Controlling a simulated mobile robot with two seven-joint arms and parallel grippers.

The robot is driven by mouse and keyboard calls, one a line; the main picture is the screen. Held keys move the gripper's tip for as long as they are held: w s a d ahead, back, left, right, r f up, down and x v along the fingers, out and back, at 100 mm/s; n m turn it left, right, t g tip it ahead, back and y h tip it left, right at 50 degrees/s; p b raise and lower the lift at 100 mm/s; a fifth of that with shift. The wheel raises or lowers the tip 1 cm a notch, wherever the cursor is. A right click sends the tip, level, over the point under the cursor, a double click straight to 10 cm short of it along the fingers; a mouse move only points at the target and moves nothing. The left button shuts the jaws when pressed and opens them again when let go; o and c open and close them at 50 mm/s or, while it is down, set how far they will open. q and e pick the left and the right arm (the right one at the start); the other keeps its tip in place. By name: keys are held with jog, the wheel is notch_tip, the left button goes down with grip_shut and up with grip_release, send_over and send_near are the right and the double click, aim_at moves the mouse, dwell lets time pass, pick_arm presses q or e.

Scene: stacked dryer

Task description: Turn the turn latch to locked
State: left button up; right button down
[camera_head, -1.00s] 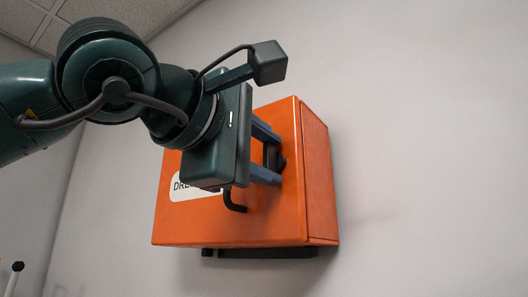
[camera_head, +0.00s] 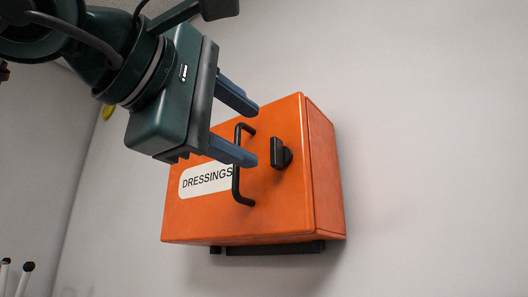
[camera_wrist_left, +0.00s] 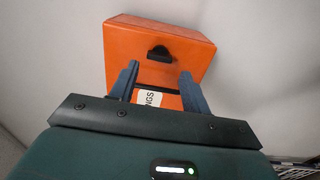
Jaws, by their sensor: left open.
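The black turn latch (camera_head: 280,153) is on the front of an orange box (camera_head: 215,222) labelled DRESSINGS on the wall. Its grip looks roughly upright in the head view. The latch also shows in the left wrist view (camera_wrist_left: 160,54), beyond the fingertips. My left gripper (camera_head: 256,134) is open and empty, with its two blue fingers apart. Its tips are in front of the box, to the left of the latch and clear of it. In the left wrist view the fingers (camera_wrist_left: 157,68) stand either side of the label and handle. My right gripper is not in view.
A black bar handle (camera_head: 238,170) stands out from the box front, left of the latch and close to my lower finger. A dark bracket (camera_head: 275,248) runs under the box. The wall to the right is clear. Black-tipped white rods (camera_head: 27,268) stand at bottom left.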

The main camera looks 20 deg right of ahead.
pick_arm(q)
jog(key=b+v, duration=0.1)
jog(key=v, duration=0.5)
jog(key=shift+s+a, duration=0.2)
jog(key=shift+a, duration=0.1)
